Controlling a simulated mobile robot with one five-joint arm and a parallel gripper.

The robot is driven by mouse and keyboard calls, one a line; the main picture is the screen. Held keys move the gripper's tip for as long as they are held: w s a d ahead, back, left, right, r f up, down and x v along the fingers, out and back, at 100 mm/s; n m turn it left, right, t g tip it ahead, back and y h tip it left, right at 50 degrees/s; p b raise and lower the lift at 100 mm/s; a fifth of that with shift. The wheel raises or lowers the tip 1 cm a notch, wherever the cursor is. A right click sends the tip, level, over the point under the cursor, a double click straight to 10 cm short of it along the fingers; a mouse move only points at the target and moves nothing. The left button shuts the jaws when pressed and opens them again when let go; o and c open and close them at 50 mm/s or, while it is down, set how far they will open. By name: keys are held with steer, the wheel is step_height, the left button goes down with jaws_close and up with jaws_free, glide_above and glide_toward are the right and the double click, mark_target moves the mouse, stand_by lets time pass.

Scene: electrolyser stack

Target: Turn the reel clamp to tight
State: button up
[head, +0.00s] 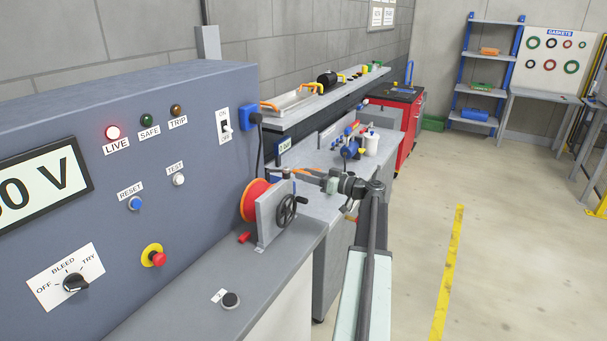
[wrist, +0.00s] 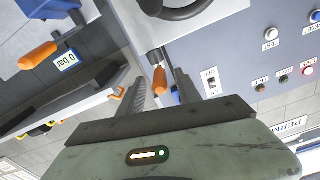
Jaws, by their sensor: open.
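The red-orange reel (head: 256,200) sits in a grey stand (head: 270,222) on the bench, with a black handwheel and crank (head: 287,210) on its near side. In the head view my gripper (head: 300,175) is just above and beside the top of the stand. In the wrist view a short lever with an orange grip (wrist: 160,80) lies between my open fingers (wrist: 162,88); it looks like the reel clamp. I cannot tell whether either finger touches it. The handwheel (wrist: 180,8) shows at the top edge. In the head view my gripper hides the clamp area.
The panel with its ON/OFF switch (head: 224,127) and red stop button (head: 157,258) stands left of the reel. A small red piece (head: 245,238) is beside the stand. A blue valve with an orange handle (wrist: 37,55) shows beyond my fingers.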

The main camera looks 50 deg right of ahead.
steer(key=shift+x, duration=1)
jaws_close()
steer(key=shift+d, duration=0.1)
stand_by(0.6)
